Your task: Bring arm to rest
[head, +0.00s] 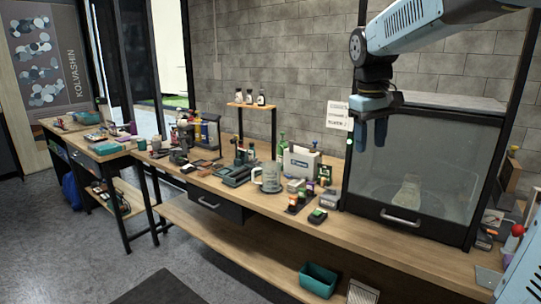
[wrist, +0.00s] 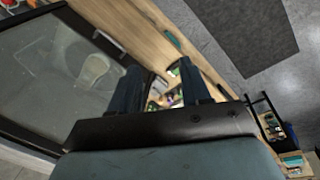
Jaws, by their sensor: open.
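My gripper (head: 371,134) hangs at the upper right of the head view, fingers pointing down. It is in front of a glass-fronted cabinet (head: 450,150) and above the bench. In the wrist view my gripper (wrist: 160,85) shows two dark fingers set apart, with nothing visible between them. A pale sneaker-like shape (head: 407,193) is behind the cabinet's glass. It also shows faintly in the wrist view (wrist: 90,70).
The wooden bench (head: 340,222) holds a clear mug (head: 269,177), a white box (head: 300,162), bottles and small items left of the cabinet. A teal bin (head: 318,279) is on the lower shelf. Grey floor (head: 80,240) is open in front.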

